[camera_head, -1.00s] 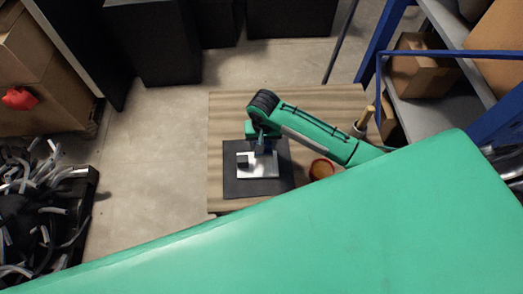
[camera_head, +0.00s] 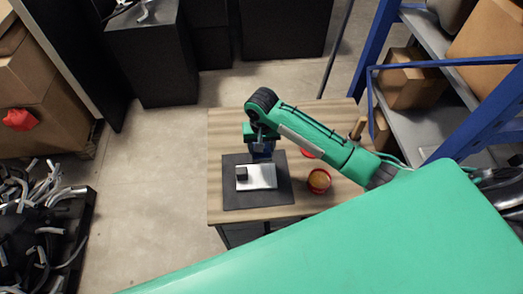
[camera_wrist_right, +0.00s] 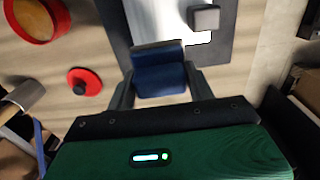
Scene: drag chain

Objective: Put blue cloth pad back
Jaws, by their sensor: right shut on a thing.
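My right gripper (camera_head: 262,155) is shut on the blue cloth pad (camera_wrist_right: 160,75). The pad shows dark blue between the two fingers in the right wrist view, with a dark strip along its far edge. In the head view only a small part of the pad shows under the green wrist. The gripper is at the back edge of a dark mat (camera_head: 235,200), just behind a white plate (camera_head: 262,178) with a small grey block (camera_head: 241,173) on its left side. Whether the pad touches the mat is unclear. My left gripper is not in view.
The mat lies on a wooden table (camera_head: 225,130). To its right stand a red-rimmed bowl (camera_head: 319,180) and a red round item (camera_wrist_right: 84,81). A wooden-handled tool (camera_head: 358,128) is near the right edge, beside a blue shelf rack (camera_head: 375,60). The table's back left is clear.

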